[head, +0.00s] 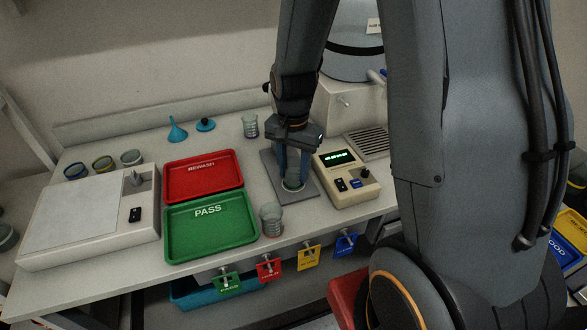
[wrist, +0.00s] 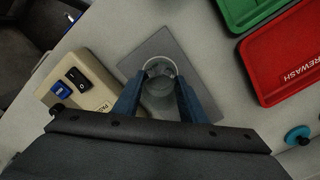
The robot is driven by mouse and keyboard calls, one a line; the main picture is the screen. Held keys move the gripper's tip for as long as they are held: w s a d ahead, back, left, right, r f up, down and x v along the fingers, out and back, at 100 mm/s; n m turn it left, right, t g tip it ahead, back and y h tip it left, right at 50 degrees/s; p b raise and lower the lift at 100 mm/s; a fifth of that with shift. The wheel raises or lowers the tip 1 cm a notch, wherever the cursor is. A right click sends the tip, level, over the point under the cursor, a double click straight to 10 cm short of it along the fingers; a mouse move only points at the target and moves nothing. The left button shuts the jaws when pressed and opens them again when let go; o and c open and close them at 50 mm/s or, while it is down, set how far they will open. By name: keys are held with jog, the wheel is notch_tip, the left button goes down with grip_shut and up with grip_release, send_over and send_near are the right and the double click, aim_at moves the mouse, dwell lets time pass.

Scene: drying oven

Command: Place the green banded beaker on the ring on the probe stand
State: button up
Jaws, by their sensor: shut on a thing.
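My gripper (head: 293,178) is shut on a clear glass beaker (head: 293,185), which looks faintly green in the head view. The beaker (wrist: 160,92) sits between the two blue fingers (wrist: 159,97) in the wrist view. It is over the grey plate of the probe stand (head: 311,189), and appears upright. The plate (wrist: 193,77) also shows around it in the wrist view. A pale circular rim shows at the beaker's far end; I cannot tell whether this is the ring or the beaker's own edge, nor whether the beaker touches the plate.
A beige meter (head: 347,180) stands right of the plate. The green PASS tray (head: 210,240) and red REWASH tray (head: 203,190) lie left. Another beaker (head: 271,220) stands near the front edge, and one (head: 250,126) stands behind. A white balance (head: 90,215) is far left.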

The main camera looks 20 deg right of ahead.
jog(key=shift+f, duration=0.15)
jog(key=o, duration=1.1)
notch_tip(320, 180, up, 12)
jog(key=b, duration=0.2)
jog(key=s+f+n+t, duration=0.1)
jog(key=s+f+n, duration=0.4)
jog(key=s+n, duration=0.4)
jog(key=shift+s, duration=0.2)
jog(key=shift+f, duration=0.1)
